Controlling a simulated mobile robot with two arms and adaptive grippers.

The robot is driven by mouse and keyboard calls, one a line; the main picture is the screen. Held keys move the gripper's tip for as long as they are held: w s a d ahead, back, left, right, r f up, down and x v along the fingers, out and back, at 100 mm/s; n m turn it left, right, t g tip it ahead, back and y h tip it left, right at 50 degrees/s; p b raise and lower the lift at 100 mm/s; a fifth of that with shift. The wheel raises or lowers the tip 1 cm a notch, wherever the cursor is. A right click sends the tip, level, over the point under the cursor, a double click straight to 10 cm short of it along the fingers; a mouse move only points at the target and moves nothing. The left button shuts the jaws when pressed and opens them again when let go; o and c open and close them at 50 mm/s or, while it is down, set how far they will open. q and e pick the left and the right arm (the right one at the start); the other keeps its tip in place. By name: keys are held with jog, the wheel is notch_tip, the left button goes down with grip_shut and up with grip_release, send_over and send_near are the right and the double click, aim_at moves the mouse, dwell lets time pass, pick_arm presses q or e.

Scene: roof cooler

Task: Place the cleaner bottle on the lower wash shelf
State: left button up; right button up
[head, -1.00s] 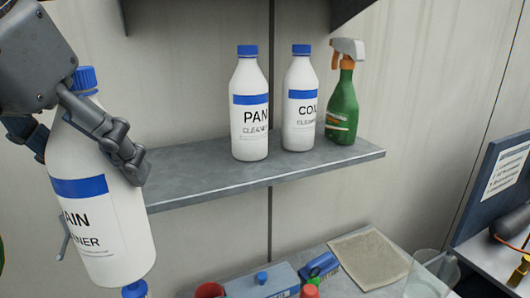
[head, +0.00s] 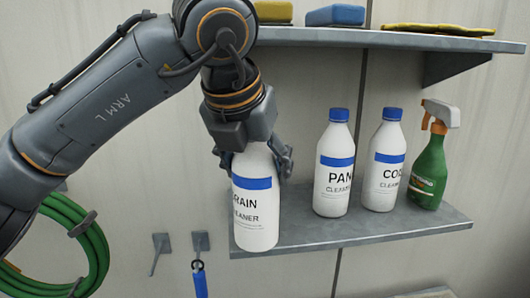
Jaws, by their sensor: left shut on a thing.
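The white drain cleaner bottle (head: 256,215), with a blue band and a label reading "RAIN CLEANER", is nearly upright at the left end of the grey lower shelf (head: 345,232). My left gripper (head: 258,155) comes from above and is shut on the bottle's upper part, hiding its cap. The bottle's base overlaps the shelf's front left edge in the head view; I cannot tell whether it touches the shelf. My right gripper is not in view.
A "PAN" cleaner bottle (head: 334,165), a "CO" cleaner bottle (head: 384,165) and a green spray bottle (head: 430,170) stand right on the lower shelf. Above is an upper shelf (head: 390,40) with sponges. A green hose (head: 95,245) and hooks (head: 160,245) are at left.

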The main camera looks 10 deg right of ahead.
pick_arm(q)
jog(key=shift+w+d+r, duration=0.15)
jog(key=shift+w+r, duration=0.05)
jog(key=shift+w, duration=0.1)
jog(key=w+p, duration=0.1)
jog(key=w+d+p, duration=0.1)
jog(key=shift+w+r+p, duration=0.15)
jog(key=shift+w+p, duration=0.05)
jog(key=shift+p, duration=0.1)
jog(key=shift+w+d+f+p, duration=0.1)
jog(key=shift+w+f+p, duration=0.1)
jog(key=shift+f, duration=0.35)
jog(key=shift+w+f+p, duration=0.1)
jog(key=shift+f+p, duration=0.05)
jog(key=shift+f, duration=0.35)
jog(key=shift+s, duration=0.1)
jog(key=o, duration=1.8)
jog(key=shift+d+f, duration=0.1)
jog(key=shift+c, duration=0.2)
